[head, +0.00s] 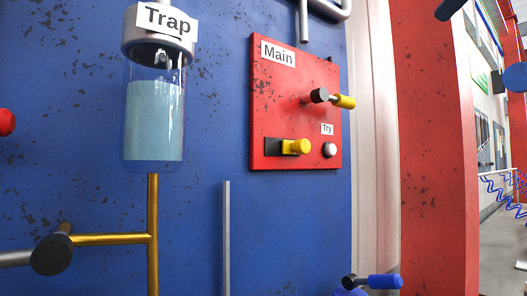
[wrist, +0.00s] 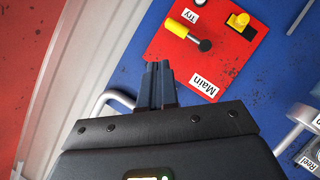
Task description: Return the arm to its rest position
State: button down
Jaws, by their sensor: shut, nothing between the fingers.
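My gripper (wrist: 158,68) shows in the wrist view with its two dark fingers together and nothing between them. It is in front of the wall, beside the red panel marked Main (wrist: 185,62), whose picture is turned over in this view. I cannot tell how far the fingertips are from the panel. In the head view the same red panel (head: 270,115) is at the upper middle, with a yellow-tipped lever (head: 343,101), a yellow switch (head: 297,146) and a pale Try button (head: 329,150). I cannot make out my gripper in the head view.
A glass vessel marked Trap (head: 153,120) hangs on the blue wall (head: 60,130). A brass pipe (head: 152,220) runs below it. A blue-handled lever (head: 384,282) is at the lower right. A red post (head: 435,150) stands at the right. A grey pipe (wrist: 105,100) is close to my gripper.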

jog(key=w+f+m+t+y, duration=0.1)
jog(key=w+f+m, duration=0.35)
jog(key=f, duration=0.95)
jog(key=w+f+m+t+y, duration=0.1)
jog(key=w+f, duration=0.7)
jog(key=f, duration=0.7)
jog(key=s+a+f+m+h, duration=0.1)
jog(key=s+a+f+m, duration=0.1)
jog(key=f, duration=0.7)
jog(key=s+a+f+m+h, duration=0.1)
jog(key=s+f+m, duration=0.1)
jog(key=f, duration=0.8)
jog(key=s+a+f+m, duration=0.1)
jog(key=s+a+f, duration=0.15)
jog(key=f, duration=0.65)
jog(key=s+a+f+m+h, duration=0.2)
jog(key=s+f, duration=0.7)
jog(key=s, duration=0.2)
jog(key=s+a+f+m+h, duration=0.2)
jog(key=s+f, duration=0.6)
jog(key=s, duration=0.4)
jog(key=s+r+n, duration=0.1)
jog(key=s+r, duration=0.1)
jog(key=s, duration=1.1)
jog(key=s+a+r+n, duration=0.1)
jog(key=s+r, duration=0.1)
jog(key=s, duration=1.2)
jog(key=shift+a+g, duration=0.2)
jog(key=shift+g, duration=0.1)
